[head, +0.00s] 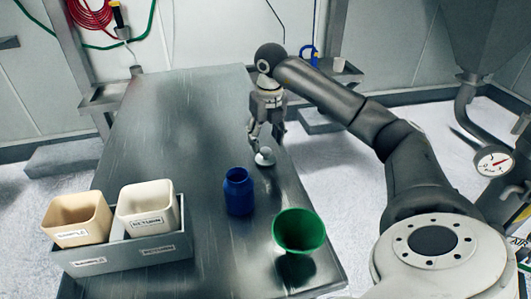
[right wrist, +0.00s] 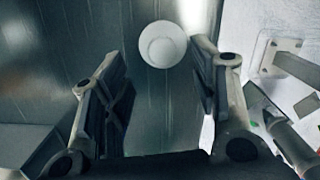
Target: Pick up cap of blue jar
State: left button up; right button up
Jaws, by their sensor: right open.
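A blue jar (head: 239,192) stands upright on the metal table, with its open mouth facing up. A small round white cap (head: 264,158) lies on the table behind the jar, near the right edge. My right gripper (head: 265,140) points down, close to the cap, with its fingers apart and nothing between them. In the right wrist view the cap (right wrist: 162,45) shows as a pale disc with a smaller round knob, just beyond the open fingers and nearer the right one. I cannot tell the exact height of the fingertips above the table. My left gripper is not in view.
A green bowl (head: 299,231) stands on the table (head: 185,120) at the front right. A grey crate (head: 125,252) with a tan bin (head: 77,238) and a cream bin (head: 149,225), both labelled, stands at the front left. The table's back left is clear.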

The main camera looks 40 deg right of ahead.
aim_at(266, 150)
jog(key=f, duration=0.3)
jog(key=f+p, duration=0.1)
jog(key=f, duration=0.1)
jog(key=shift+w+d+f, duration=0.3)
jog(key=shift+w+f, duration=0.05)
jog(key=shift+c, duration=0.2)
jog(key=c, duration=0.8)
